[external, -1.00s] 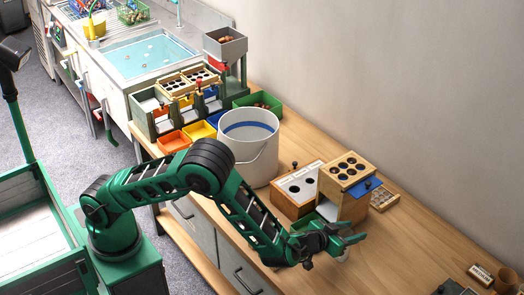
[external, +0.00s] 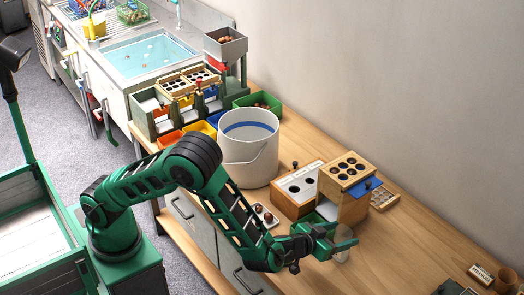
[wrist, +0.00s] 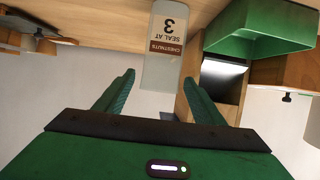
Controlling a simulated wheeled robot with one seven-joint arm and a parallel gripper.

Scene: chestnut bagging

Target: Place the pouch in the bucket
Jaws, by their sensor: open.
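The pouch (wrist: 163,62) is pale, with a brown and white label reading "CHESTNUTS SEAL AT 3", upside down in the wrist view. It stands just beyond my open fingertips, between their lines. The bucket (external: 246,165) is white with a blue band inside and a wire handle, upright on the bench, left of and behind my gripper.
A wooden box with a holed top (external: 346,172) and a lower holed box (external: 297,190) stand between the bucket and my gripper.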

